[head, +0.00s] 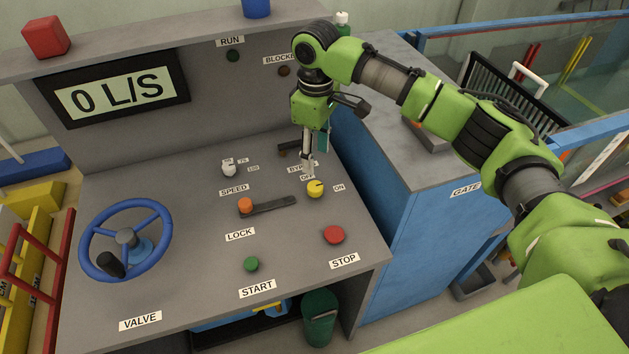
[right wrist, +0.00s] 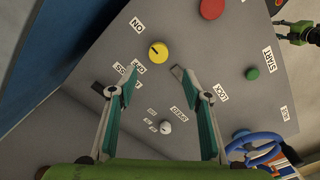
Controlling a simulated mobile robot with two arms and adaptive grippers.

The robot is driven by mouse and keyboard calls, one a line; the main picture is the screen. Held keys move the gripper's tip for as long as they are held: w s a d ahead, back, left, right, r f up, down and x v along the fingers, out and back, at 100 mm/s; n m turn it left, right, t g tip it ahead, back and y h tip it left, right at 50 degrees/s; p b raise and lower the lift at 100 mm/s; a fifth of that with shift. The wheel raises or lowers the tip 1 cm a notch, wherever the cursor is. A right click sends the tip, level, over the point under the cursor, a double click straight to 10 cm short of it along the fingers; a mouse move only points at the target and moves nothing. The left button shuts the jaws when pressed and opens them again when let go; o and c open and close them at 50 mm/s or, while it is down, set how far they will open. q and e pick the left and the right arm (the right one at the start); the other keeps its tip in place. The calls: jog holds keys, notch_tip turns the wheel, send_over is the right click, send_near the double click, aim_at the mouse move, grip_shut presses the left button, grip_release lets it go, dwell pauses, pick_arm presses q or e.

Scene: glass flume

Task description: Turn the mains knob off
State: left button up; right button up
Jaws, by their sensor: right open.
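A round yellow knob (head: 316,189) with a dark pointer mark sits on the grey sloping panel between the labels OFF and ON. Its mark appears to lean to the ON side. I see no readable mains label. The knob also shows in the right wrist view (right wrist: 159,52), just beyond the fingertips. My right gripper (head: 307,166) points down at the panel, just behind the knob and partly over the labels there. Its two fingers (right wrist: 155,71) are apart with nothing between them. A green and black part (right wrist: 303,32), probably my left gripper, shows small beyond the panel edge.
An orange knob with a dark lever (head: 267,206) lies left of the yellow knob. A red button (head: 334,235), a green button (head: 251,264), a white knob (head: 229,169) and a blue valve wheel (head: 126,239) stand around. The display (head: 115,95) reads 0 L/S.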

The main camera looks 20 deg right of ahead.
aim_at(315, 186)
notch_tip(315, 186, down, 4)
jog(key=shift+p, duration=0.4)
jog(key=shift+w+f, duration=0.2)
jog(key=shift+f, duration=0.8)
notch_tip(315, 186, down, 4)
jog(key=shift+p, duration=0.6)
jog(key=shift+f, duration=0.7)
pick_arm(q)
jog(key=shift+s+r, duration=0.2)
jog(key=shift+r, duration=1)
pick_arm(e)
jog(key=c, duration=1.1)
